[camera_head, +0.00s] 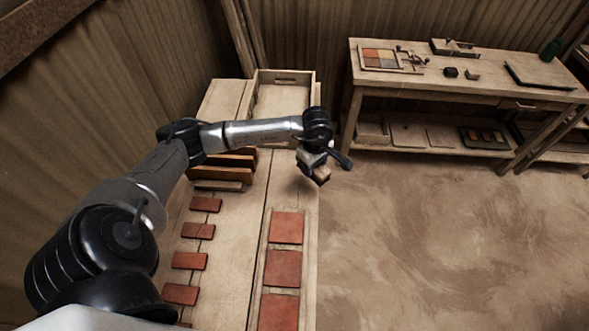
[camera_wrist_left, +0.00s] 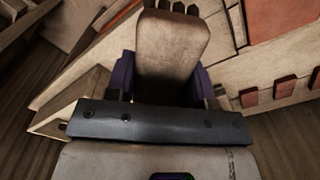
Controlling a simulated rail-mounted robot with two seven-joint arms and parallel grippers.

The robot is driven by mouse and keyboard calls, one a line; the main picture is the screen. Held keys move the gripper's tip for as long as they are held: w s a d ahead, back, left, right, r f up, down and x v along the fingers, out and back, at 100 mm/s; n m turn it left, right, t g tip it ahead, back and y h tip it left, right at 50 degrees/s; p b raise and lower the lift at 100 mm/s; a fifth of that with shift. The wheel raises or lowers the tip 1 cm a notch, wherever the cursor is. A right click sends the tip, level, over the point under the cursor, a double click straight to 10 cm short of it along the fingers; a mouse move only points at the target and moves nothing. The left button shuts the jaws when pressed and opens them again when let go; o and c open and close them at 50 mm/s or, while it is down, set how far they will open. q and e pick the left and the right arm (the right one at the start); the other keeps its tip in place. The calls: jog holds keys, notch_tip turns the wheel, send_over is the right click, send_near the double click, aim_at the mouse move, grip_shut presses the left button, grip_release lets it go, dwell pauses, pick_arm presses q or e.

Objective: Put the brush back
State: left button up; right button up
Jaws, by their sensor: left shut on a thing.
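My left gripper (camera_head: 313,160) is held over the right edge of the workbench, near its back half. It is shut on the brush, a wooden block (camera_head: 322,175) that shows small just below the fingers. In the left wrist view the brush (camera_wrist_left: 172,45) is a pale brown block with a rounded end, between the dark purple fingers (camera_wrist_left: 165,78). Dark tips show at its far end. The brush is clear of the fingers' surroundings as far as I can see. My right gripper is not in view.
The workbench (camera_head: 232,270) carries a column of small red tiles (camera_head: 190,261) and a frame with larger red tiles (camera_head: 283,268). A wooden tray (camera_head: 311,88) stands at the back, with dark-edged boards (camera_head: 222,174) before it. A side table (camera_head: 480,88) holds tools. The floor between is clear.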

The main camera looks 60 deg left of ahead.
pick_arm(q)
send_over(293, 175)
notch_tip(293, 175, down, 5)
jog(key=shift+r, duration=0.1)
jog(key=shift+f, duration=2.05)
jog(key=shift+f, duration=0.15)
jog(key=o, duration=1)
jog(key=shift+o, duration=0.2)
